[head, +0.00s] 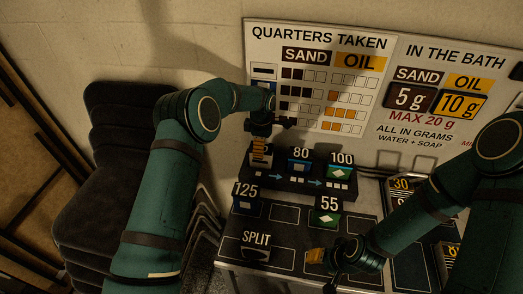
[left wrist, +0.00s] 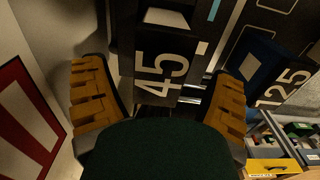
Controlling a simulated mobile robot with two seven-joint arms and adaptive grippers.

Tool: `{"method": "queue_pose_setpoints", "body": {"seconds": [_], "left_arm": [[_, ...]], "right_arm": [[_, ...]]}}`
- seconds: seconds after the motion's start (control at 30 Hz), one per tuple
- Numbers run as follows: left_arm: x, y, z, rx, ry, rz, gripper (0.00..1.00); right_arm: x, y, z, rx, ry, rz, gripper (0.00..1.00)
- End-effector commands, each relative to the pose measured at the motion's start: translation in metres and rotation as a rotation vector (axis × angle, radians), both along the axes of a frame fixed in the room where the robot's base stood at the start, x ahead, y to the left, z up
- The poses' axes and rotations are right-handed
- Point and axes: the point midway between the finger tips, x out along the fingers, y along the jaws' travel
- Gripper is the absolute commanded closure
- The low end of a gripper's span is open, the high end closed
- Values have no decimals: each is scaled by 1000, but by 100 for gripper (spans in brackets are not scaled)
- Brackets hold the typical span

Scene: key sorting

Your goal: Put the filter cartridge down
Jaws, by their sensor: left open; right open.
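My left gripper (head: 259,150) is over the left end of the dark rack (head: 283,186) below the wall board. In the left wrist view its two orange fingers stand wide apart (left wrist: 160,95), with a dark piece marked 45 (left wrist: 163,68) between and beyond them. I cannot tell whether this piece is the filter cartridge. The fingers do not grip it. My right gripper (head: 329,257) is open over the front of the dark mat (head: 283,228), with nothing seen in it.
Pieces marked 80 (head: 300,164) and 100 (head: 339,169) stand on the rack. Pieces marked 125 (head: 247,205) and 55 (head: 327,217) stand on the mat, near a SPLIT sign (head: 256,241). A chair (head: 110,190) is at the left.

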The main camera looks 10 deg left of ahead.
Motion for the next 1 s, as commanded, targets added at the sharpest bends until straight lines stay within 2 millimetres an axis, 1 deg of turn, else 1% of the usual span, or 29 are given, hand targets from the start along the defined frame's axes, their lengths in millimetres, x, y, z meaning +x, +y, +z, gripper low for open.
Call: {"method": "queue_pose_setpoints", "body": {"seconds": [0.03,0.2,0.4,0.5,0.6,1.0], "left_arm": [[1,0,13,1,-4,0,15],[0,0,49,0,-3,-1,15],[0,0,80,0,-2,-1,15],[0,0,88,1,-1,-1,15],[0,0,92,0,1,-1,15],[0,0,93,0,1,-1,15]], "right_arm": [[0,0,1,0,0,0,53],[1,0,2,0,-2,-2,53],[1,0,4,0,-2,-2,53],[1,0,4,0,-3,-2,53],[1,0,4,0,-3,-2,53],[1,0,4,0,-3,-2,53]]}}
